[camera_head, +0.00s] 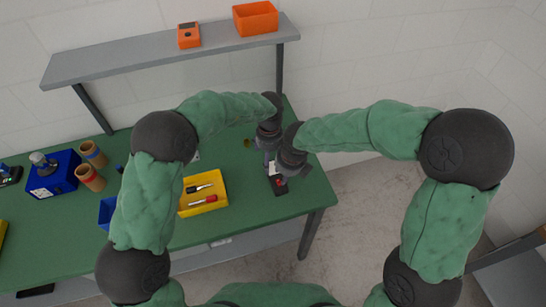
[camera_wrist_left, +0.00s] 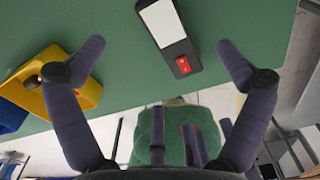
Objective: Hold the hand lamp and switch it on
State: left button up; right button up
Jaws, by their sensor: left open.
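The hand lamp (camera_head: 279,188) lies on the green table near its right end. It has a dark body, a white light panel (camera_wrist_left: 163,22) and a red switch (camera_wrist_left: 183,66). My left gripper (camera_wrist_left: 160,48) is open, with its purple fingers spread on either side of the lamp and apart from it in the wrist view. In the head view my left gripper (camera_head: 267,158) is over the table beside the lamp. My right gripper (camera_head: 283,170) is close to the lamp and partly covers it; its fingers are too hidden to judge.
A yellow bin (camera_head: 204,192) with screwdrivers stands left of the lamp. A blue bin (camera_head: 107,213), brown cups (camera_head: 90,178) and a blue box (camera_head: 51,174) are further left. A grey shelf (camera_head: 150,58) holds orange items above the table. The table's right edge is near the lamp.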

aim_at(275, 178)
pick_arm(q)
notch_tip(275, 178, down, 10)
jog(key=shift+r, duration=0.25)
dwell(0.3)
